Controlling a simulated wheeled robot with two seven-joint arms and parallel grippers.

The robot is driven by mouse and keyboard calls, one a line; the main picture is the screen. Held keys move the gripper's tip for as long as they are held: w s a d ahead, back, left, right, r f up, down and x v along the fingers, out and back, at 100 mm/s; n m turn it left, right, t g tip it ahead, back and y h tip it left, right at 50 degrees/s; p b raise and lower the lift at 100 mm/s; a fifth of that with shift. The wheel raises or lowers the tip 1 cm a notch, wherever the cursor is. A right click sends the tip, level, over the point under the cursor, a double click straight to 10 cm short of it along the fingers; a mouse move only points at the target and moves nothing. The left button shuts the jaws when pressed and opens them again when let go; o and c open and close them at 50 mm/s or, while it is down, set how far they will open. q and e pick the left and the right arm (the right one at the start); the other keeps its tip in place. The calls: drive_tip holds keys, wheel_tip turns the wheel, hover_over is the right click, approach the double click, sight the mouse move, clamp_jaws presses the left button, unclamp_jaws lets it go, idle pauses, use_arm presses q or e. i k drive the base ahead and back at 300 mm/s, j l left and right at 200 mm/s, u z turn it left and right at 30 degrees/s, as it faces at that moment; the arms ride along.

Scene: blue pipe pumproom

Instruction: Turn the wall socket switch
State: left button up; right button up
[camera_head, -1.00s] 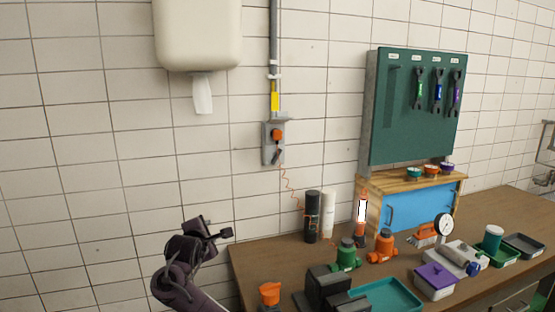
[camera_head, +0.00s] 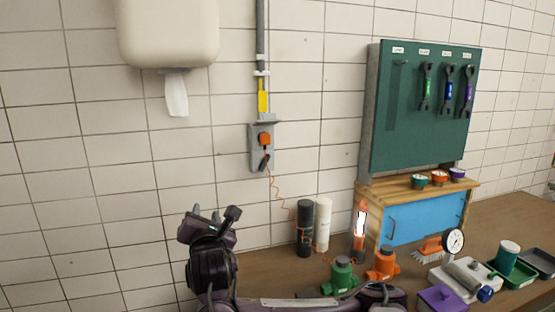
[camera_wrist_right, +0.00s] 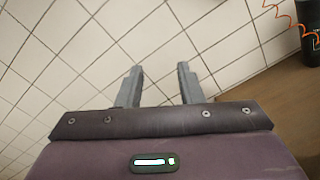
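The wall socket (camera_head: 256,153) is a grey box on the tiled wall, under a vertical conduit. It has an orange part (camera_head: 265,139) at the top and a small dark switch-like part (camera_head: 265,161) below, with a thin orange cord hanging down. My right gripper (camera_head: 214,216) is below and left of the socket in the head view, apart from it. In the right wrist view its two grey fingers (camera_wrist_right: 159,76) are spread and empty, with bare wall tiles beyond them. The socket itself is not in the wrist view. My left gripper is not in view.
A towel dispenser (camera_head: 168,32) hangs at upper left. The workbench (camera_head: 262,268) holds a black cylinder (camera_head: 304,228), a white cylinder (camera_head: 323,223), green and orange bottle-like items and a blue cabinet (camera_head: 425,215). Wall around the socket is clear.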

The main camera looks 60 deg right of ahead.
sight(264, 162)
drive_tip(key=i+l, duration=0.1)
drive_tip(key=l, duration=1.45)
